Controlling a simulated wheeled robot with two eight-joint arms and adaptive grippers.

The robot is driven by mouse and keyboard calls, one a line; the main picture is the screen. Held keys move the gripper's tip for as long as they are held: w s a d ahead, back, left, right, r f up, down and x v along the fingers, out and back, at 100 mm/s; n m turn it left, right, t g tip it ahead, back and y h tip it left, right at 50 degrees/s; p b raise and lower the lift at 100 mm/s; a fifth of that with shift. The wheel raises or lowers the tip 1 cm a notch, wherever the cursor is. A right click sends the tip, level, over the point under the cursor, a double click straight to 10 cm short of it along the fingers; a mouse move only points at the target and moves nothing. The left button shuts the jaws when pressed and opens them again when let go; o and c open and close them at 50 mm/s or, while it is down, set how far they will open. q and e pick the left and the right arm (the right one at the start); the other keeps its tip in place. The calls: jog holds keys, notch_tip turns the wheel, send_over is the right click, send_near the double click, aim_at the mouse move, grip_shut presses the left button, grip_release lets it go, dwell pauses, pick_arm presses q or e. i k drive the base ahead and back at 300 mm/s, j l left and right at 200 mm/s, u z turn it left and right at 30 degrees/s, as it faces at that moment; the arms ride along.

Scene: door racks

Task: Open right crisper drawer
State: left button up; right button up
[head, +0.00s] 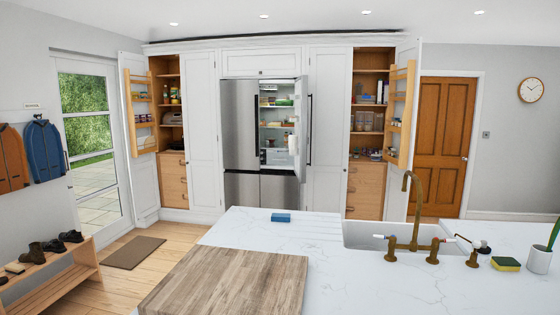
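The steel fridge (240,125) stands in the white cabinet wall across the room. Its left door is shut, and its right door (301,130) stands open. Shelves with food show in the narrow opening. Low in the opening is a pale drawer front (276,157), which looks shut. It is too small to tell its handle or whether a second drawer stands beside it; the left part of the inside is hidden by the shut door. Neither of my grippers is in view.
A white marble island (340,285) with a wooden board (225,285), blue block (281,217) and brass tap (410,210) lies between me and the fridge. Pantry doors stand open on both sides. A shoe bench (50,275) and mat (134,252) flank the free floor at left.

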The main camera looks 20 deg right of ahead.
aim_at(271, 159)
jog(key=i+j+u, duration=1.5)
jog(key=i+z, duration=0.25)
jog(key=i, duration=0.2)
jog(key=i+z, duration=0.3)
jog(key=i, duration=0.15)
jog(key=i+l+z, duration=0.25)
jog(key=i+z, duration=0.7)
jog(key=i, duration=0.25)
jog(key=i+j+z, duration=0.25)
jog(key=i+z, duration=0.25)
jog(key=i, duration=0.15)
jog(key=i+l+z, duration=0.3)
jog(key=i, duration=0.95)
jog(key=i+j+z, duration=0.3)
jog(key=i, duration=0.9)
jog(key=i+l+z, duration=0.1)
jog(key=i+z, duration=0.15)
jog(key=i, duration=0.4)
jog(key=i+z, duration=0.25)
jog(key=i, duration=0.4)
jog(key=i+j+z, duration=0.25)
jog(key=i, duration=0.35)
jog(key=i+l, duration=0.15)
jog(key=i, duration=0.3)
jog(key=i+l, duration=0.15)
jog(key=i, duration=0.3)
jog(key=i+l+u, duration=0.1)
jog(key=i, duration=0.3)
jog(key=i+l, duration=0.2)
jog(key=i, duration=0.25)
